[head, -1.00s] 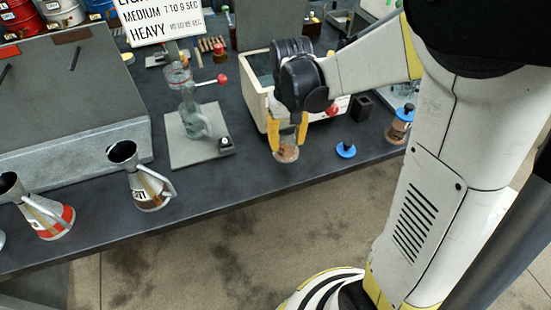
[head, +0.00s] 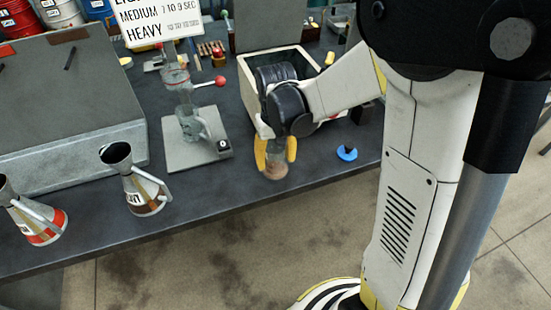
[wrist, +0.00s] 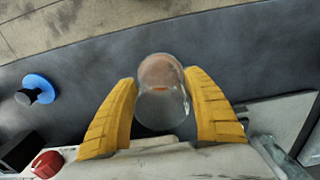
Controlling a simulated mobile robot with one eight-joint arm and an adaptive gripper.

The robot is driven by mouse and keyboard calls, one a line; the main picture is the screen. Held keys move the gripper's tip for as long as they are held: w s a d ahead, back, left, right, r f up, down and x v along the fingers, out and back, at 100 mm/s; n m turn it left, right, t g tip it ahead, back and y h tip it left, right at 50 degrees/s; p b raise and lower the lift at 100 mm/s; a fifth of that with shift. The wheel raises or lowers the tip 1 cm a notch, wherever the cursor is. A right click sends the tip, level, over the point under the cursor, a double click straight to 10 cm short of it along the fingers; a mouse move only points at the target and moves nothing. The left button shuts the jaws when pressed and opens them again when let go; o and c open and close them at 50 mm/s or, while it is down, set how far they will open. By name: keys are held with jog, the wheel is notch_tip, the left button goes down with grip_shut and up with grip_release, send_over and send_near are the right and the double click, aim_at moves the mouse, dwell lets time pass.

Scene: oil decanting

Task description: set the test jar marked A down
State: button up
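The test jar, a small clear glass with brown contents (head: 275,171), is between the yellow fingers of my gripper (head: 275,158), near the bench's front edge. In the wrist view the jar (wrist: 162,75) sits between both fingers (wrist: 160,85), which close in on its sides. I cannot tell whether its base touches the bench (head: 225,185). No letter A is readable on it.
A blue lid with a knob (head: 347,153) lies to the right on the bench. A cream open box (head: 250,95) stands behind my gripper. A stand on a grey plate (head: 195,150) is to the left, with metal jugs (head: 145,190) farther left.

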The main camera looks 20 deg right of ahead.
jog(key=shift+r, duration=0.1)
notch_tip(320, 180, up, 12)
jog(key=p, duration=0.4)
jog(key=s+r+t, duration=0.3)
jog(key=s, duration=0.3)
jog(key=s+r+t, duration=0.3)
jog(key=s+t, duration=0.1)
jog(key=s, duration=0.2)
jog(key=shift+s+r, duration=0.25)
